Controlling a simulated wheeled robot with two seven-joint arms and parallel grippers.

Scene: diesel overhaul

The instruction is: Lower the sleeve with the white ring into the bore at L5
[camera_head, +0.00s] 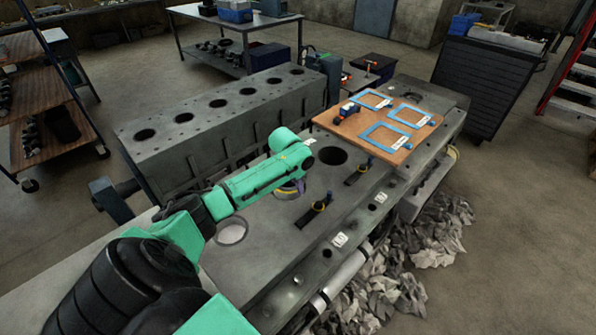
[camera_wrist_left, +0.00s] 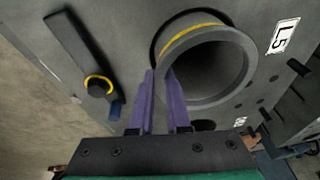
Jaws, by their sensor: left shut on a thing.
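The sleeve (camera_wrist_left: 237,95) is a grey open cylinder with a yellow arc on its rim; I make out no white ring on it. In the left wrist view it sits at the bore beside the L5 label (camera_wrist_left: 284,36), with a dark crescent of gap at its left. How deep it is in the bore cannot be told. My left gripper (camera_wrist_left: 159,74) is shut on the sleeve's wall, with purple fingers either side of it. In the head view my green left arm covers much of the sleeve (camera_head: 289,190). My right gripper is not in view.
A clamp bar with a yellow ring (camera_wrist_left: 98,86) lies left of the bore; clamps (camera_head: 318,209) also stand on the deck. A wooden board (camera_head: 347,128) with blue frames lies at the far end.

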